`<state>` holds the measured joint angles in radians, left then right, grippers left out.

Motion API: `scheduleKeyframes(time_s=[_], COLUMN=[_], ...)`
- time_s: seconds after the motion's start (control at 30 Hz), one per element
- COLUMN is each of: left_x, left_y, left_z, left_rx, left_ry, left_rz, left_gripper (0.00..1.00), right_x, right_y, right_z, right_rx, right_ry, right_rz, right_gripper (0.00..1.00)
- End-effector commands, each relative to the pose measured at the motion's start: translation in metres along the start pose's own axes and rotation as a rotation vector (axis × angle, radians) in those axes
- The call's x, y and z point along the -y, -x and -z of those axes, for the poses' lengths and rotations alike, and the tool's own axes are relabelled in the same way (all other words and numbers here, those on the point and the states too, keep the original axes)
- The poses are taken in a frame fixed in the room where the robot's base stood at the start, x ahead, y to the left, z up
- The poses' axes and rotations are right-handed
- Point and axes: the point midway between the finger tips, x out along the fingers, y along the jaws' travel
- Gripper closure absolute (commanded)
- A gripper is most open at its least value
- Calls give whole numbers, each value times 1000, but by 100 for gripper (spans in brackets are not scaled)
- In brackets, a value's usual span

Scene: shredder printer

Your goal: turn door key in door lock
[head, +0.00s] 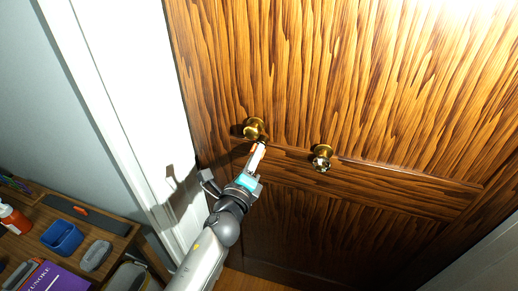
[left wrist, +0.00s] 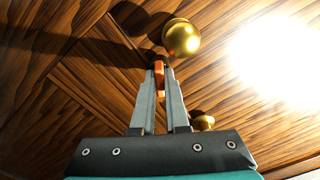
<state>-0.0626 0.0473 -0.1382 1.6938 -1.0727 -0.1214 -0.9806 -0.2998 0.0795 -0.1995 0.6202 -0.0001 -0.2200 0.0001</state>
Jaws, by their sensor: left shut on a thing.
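A brown wood-grain door (head: 330,80) fills most of the head view. A round brass knob (head: 254,128) stands out near its left edge. A second, smaller brass fitting (head: 322,157), perhaps the door lock, sits lower and to the right; no keyhole can be made out. My left gripper (head: 260,150) is just below the round knob. In the left wrist view its fingers are shut on a small orange-brown piece, apparently the door key (left wrist: 159,77). The knob (left wrist: 182,38) is just beyond the fingertips, and the smaller fitting (left wrist: 204,122) is right of the fingers. My right gripper is out of view.
A white door frame (head: 135,110) runs along the door's left side. At lower left a wooden shelf (head: 120,229) holds a blue container (head: 62,237), a red bottle (head: 14,220), a purple book (head: 60,278) and other small items. The door's right part is clear.

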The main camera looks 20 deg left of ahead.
Motion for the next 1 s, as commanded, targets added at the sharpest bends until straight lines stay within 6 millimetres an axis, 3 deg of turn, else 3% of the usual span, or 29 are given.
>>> scheduleKeyframes(time_s=[0.17, 0.37, 0.4, 0.7, 0.87, 1.0], left_x=[0, 1, 0, 0, 0, 0], left_y=[0, 0, 0, 0, 0, 0], left_z=[0, 0, 0, 0, 0, 0], left_rx=[0, 1, 0, 0, 0, 0], left_ry=[53, 393, 410, 398, 397, 396], left_rz=[0, -1, 0, 0, 0, 0], left_gripper=[100, 100, 87, 53, 53, 39], right_x=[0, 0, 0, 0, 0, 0], right_y=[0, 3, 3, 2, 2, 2], right_z=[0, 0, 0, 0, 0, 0], right_rx=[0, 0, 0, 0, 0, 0], right_ry=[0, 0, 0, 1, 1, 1], right_rz=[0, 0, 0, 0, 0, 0], right_gripper=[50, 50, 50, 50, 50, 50])
